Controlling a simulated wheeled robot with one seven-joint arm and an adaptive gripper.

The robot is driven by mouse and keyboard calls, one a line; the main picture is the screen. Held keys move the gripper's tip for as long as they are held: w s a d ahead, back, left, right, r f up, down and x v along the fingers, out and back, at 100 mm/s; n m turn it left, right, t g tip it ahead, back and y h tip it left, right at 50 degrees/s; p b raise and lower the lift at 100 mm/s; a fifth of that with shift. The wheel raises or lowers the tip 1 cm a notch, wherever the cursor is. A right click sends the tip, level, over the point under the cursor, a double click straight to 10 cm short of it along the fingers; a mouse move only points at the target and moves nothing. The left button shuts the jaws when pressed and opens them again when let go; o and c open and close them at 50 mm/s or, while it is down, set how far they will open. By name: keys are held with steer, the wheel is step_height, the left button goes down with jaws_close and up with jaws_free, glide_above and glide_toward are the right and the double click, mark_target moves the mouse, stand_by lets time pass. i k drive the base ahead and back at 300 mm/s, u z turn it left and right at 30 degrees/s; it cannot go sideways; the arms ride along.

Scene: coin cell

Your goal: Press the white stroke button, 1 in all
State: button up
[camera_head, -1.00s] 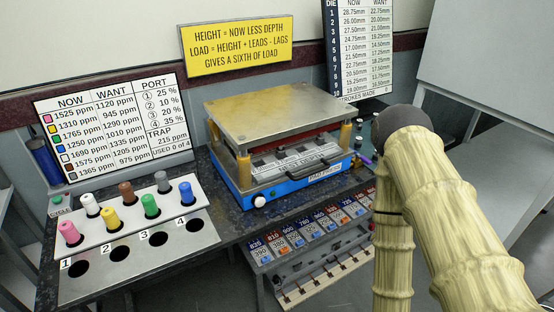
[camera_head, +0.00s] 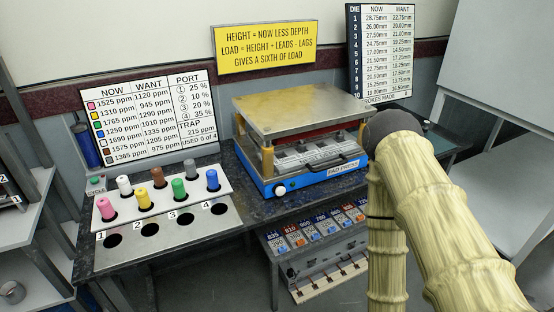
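A small white round button (camera_head: 280,190) sits at the left end of the blue front of the pad press (camera_head: 320,185). A black handle and a label reading "PAD PRESS" are on the same front. The press has a worn metal top plate on yellow posts. My arm, with pale ribbed links and a dark joint, stands at the right and covers the right end of the press. My gripper is not visible, and nothing of mine is seen touching the button.
A rack (camera_head: 222,191) of colored plugs stands left of the press, with numbered holes in front. A small green button (camera_head: 96,184) labelled "CYCLE" is at the far left. Numbered bins (camera_head: 312,232) hang below the bench front. A white shelf unit (camera_head: 25,225) stands at left.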

mark_target(280, 190)
steer(key=u, duration=0.45)
steer(key=k, duration=1.05)
steer(key=u, duration=0.45)
steer(key=i, duration=1.35)
steer(key=z, duration=0.85)
steer(key=i, duration=1.45)
steer(key=z, duration=0.75)
